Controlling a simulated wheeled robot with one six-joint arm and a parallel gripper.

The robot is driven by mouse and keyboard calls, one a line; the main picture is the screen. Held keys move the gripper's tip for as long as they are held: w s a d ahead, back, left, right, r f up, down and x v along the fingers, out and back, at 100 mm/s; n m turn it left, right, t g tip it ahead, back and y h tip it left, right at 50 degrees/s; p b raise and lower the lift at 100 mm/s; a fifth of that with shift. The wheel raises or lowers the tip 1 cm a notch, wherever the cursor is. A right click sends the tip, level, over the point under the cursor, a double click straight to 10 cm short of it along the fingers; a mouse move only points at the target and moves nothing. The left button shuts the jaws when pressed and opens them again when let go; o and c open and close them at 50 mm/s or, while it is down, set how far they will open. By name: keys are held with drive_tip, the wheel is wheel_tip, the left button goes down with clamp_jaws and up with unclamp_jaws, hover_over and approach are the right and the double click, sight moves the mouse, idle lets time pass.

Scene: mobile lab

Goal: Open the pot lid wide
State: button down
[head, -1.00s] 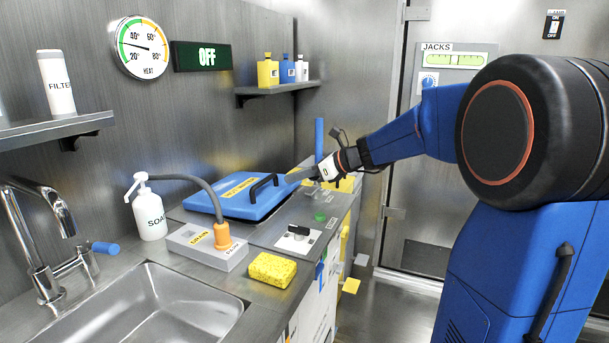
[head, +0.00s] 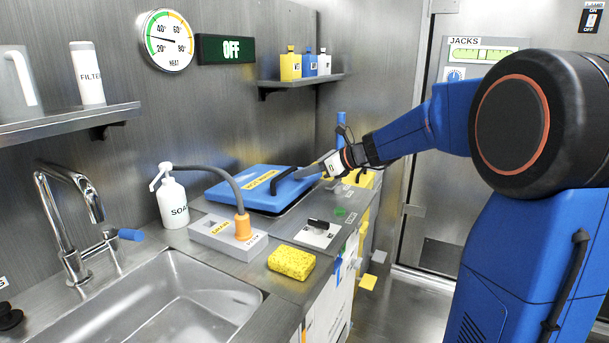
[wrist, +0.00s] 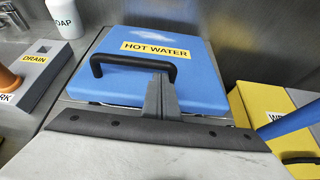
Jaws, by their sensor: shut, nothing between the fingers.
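The pot lid is a blue square slab with a yellow HOT WATER label (head: 260,183) and a black bar handle (head: 283,180). It looks down flat on the counter unit, left of my gripper (head: 303,174). In the wrist view the lid (wrist: 193,72) fills the upper middle, with its black handle (wrist: 130,60) arching across it. My gripper (wrist: 158,80) is shut and empty. Its grey fingertips overlap the lower edge of the handle bar in that view; I cannot tell whether they touch it.
A grey DRAIN box with an orange plug (head: 243,227), a soap bottle (head: 173,202) and a yellow sponge (head: 291,262) are on the counter near the sink (head: 165,305). A yellow box (wrist: 262,110) stands right of the lid. A blue upright post (head: 341,130) rises behind my gripper.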

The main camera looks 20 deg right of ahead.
drive_tip(key=w+a+r, duration=0.1)
drive_tip(key=r, duration=0.1)
drive_tip(key=r+g+h, duration=0.1)
drive_tip(key=r, duration=0.2)
drive_tip(key=w+a+r+g+h, duration=0.1)
drive_tip(key=r, duration=0.2)
drive_tip(key=shift+w+a, duration=0.35)
drive_tip(key=shift+w+a+r+g+h, duration=0.35)
drive_tip(key=shift+w+a+r, duration=1.7)
drive_tip(key=shift+w+a, duration=0.8)
drive_tip(key=shift+w+a+r+g+h, duration=0.3)
drive_tip(key=shift+w+a+r, duration=1.8)
drive_tip(key=shift+w+a, duration=0.75)
drive_tip(key=shift+w+a+r+g+h, duration=0.35)
drive_tip(key=shift+w+a+r, duration=1.7)
drive_tip(key=shift+w+a, duration=0.8)
drive_tip(key=shift+r, duration=0.1)
